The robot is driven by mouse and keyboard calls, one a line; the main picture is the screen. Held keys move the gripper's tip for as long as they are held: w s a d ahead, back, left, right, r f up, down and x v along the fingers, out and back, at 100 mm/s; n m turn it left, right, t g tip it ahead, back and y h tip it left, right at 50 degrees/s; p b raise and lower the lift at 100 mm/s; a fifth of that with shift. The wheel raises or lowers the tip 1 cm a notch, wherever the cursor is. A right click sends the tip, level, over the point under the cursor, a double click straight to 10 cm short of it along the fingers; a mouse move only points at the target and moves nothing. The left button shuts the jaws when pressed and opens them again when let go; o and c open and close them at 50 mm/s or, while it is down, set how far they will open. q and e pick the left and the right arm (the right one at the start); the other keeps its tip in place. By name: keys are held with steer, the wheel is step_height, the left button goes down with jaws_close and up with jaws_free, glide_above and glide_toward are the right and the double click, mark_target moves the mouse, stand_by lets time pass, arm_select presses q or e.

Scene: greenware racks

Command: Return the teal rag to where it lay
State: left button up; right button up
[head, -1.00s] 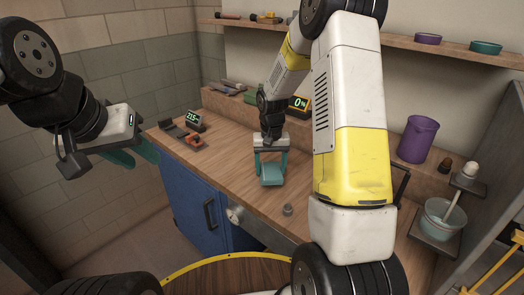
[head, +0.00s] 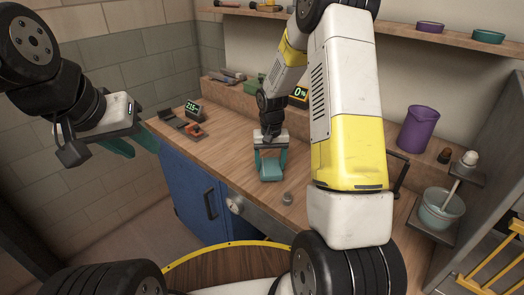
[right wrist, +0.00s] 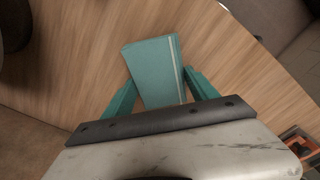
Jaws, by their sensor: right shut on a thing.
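The teal rag (head: 270,171) is a small folded block over the wooden worktop, left of the small grey knob. My right gripper (head: 270,157) points down at it, with teal fingers on either side, and is shut on it. In the right wrist view the rag (right wrist: 151,66) shows between the fingers with a pale stripe near one edge. I cannot tell whether it touches the wood. My left gripper (head: 134,148) hangs empty off the worktop's left end, its teal fingers apart.
A purple jug (head: 417,129) and a teal bowl (head: 441,208) are at the right. A grey knob (head: 287,198) stands near the front edge. Bare wood lies around the rag.

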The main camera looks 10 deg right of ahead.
steer(key=shift+f, duration=0.45)
steer(key=o, duration=1.5)
steer(key=shift+o, duration=0.2)
steer(key=r, duration=0.9)
steer(key=shift+s+r, duration=0.3)
steer(key=shift+s, duration=0.1)
steer(key=s+r+n+t+y, duration=0.1)
steer(key=s+r+t, duration=0.3)
steer(key=s+r, duration=1.05)
steer(key=s+a+r+n+t+y, duration=0.1)
steer(key=s+a+r, duration=0.1)
steer(key=s+r, duration=0.3)
steer(key=s, duration=0.4)
steer(key=shift+s+t, duration=0.15)
steer(key=shift+t, duration=0.25)
